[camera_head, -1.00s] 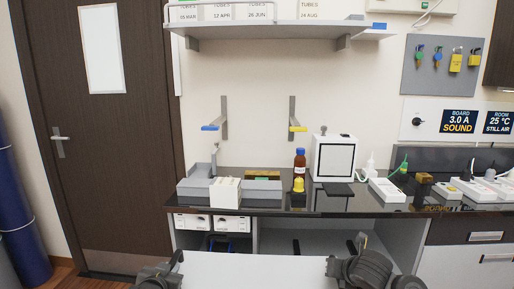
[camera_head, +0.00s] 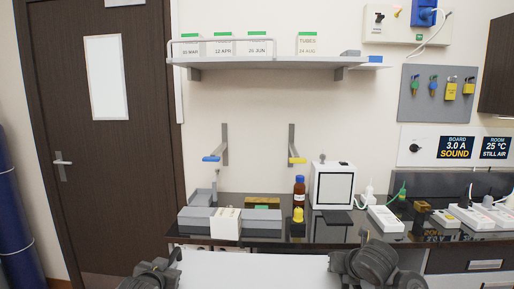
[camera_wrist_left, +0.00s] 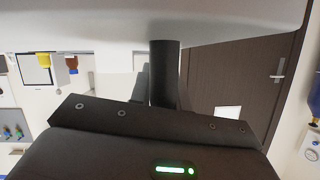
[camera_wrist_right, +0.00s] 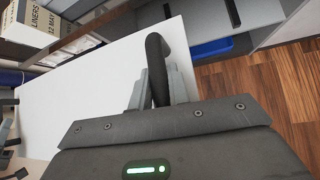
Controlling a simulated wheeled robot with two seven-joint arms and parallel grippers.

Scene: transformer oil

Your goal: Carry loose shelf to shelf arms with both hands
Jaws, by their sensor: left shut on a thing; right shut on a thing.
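The loose shelf (camera_head: 255,272) is a plain white board at the bottom of the head view, in front of the counter and low. My left gripper (camera_head: 172,262) is shut on its left end, and my right gripper (camera_head: 340,262) is shut on its right end. The board also shows close up in the left wrist view (camera_wrist_left: 100,18) and the right wrist view (camera_wrist_right: 95,95). Two shelf arms stick out from the wall above the counter: the left one has a blue tip (camera_head: 211,158), the right one a yellow tip (camera_head: 297,160). Nothing lies on either arm.
A fixed upper shelf (camera_head: 270,64) with labelled boxes hangs above the arms. On the black counter (camera_head: 335,229) stand grey trays (camera_head: 262,220), a white box (camera_head: 226,223), a brown bottle (camera_head: 299,190) and a white cabinet (camera_head: 333,187). The wall between the arms is bare.

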